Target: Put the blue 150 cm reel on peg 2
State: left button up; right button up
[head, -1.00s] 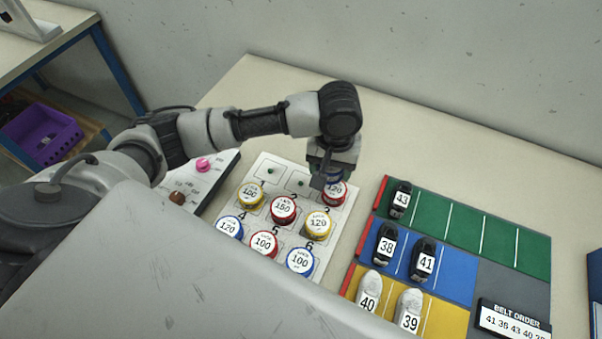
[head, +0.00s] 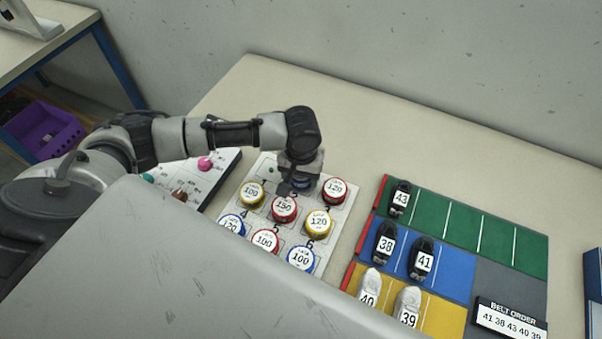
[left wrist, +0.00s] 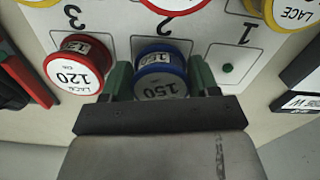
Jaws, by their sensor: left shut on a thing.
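The blue 150 reel (left wrist: 160,78) is between the fingers of my left gripper (left wrist: 161,82), which is shut on it. In the left wrist view it is over the cell marked 2, in the board's back row; I cannot tell whether it is seated on the peg or just above. In the head view my left gripper (head: 300,188) points down at the back middle cell and largely hides the reel. The peg board (head: 331,219) is white with numbered cells. Peg 1 (left wrist: 227,68) is bare and green. My right gripper is not in view.
A red 120 reel (left wrist: 76,68) stands close beside the held reel, on cell 3. Several red, yellow and blue reels fill the nearer rows. A coloured shoe mat (head: 460,235) lies to the right, and a panel with knobs (head: 215,175) to the left.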

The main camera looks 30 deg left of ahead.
pick_arm(q)
jog(key=shift+f, duration=0.15)
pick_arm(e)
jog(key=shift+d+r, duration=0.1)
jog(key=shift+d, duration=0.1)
pick_arm(q)
jog(key=shift+f, duration=0.3)
jog(key=o, duration=0.9)
jog(key=shift+o, duration=0.2)
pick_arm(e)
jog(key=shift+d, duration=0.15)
pick_arm(q)
jog(key=shift+r, duration=0.15)
notch_tip(320, 180, up, 13)
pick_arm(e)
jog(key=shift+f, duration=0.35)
pick_arm(q)
jog(key=shift+f, duration=0.25)
